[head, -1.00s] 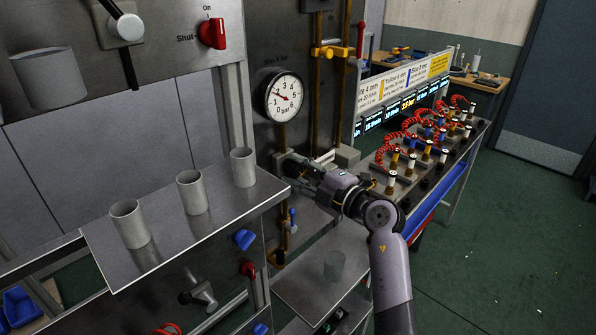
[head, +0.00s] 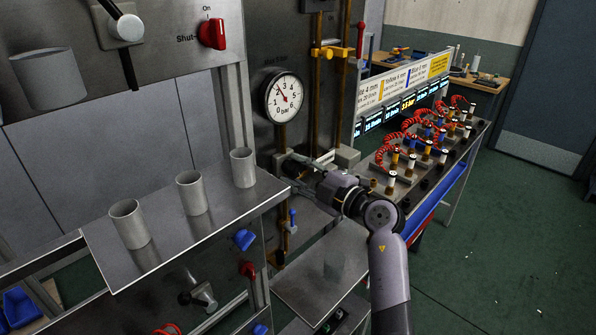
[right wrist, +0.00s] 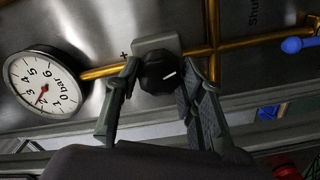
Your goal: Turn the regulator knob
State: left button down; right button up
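The regulator knob (right wrist: 157,74) is black with a white mark, on a grey regulator body (right wrist: 157,45) in the right wrist view. My right gripper (right wrist: 160,80) has one finger on each side of it and appears closed on it. In the head view my right gripper (head: 297,167) reaches the panel below the round gauge, and the knob is mostly hidden. The pressure gauge (head: 284,97) has a red needle; it also shows in the right wrist view (right wrist: 42,88), with the needle between 2 and 3 bar. My left gripper is not in view.
Three grey cups (head: 191,192) stand on the metal shelf (head: 160,262) left of my right arm. Brass pipes (head: 314,110) run up the panel. A rack of fittings with red coiled hoses (head: 400,150) stands to the right. The green floor beyond is mostly clear.

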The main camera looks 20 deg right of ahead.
jog(key=o, duration=0.4)
jog(key=shift+s+d, duration=0.1)
jog(key=shift+s, duration=0.05)
jog(key=v, duration=1.1)
jog(key=shift+s, duration=0.4)
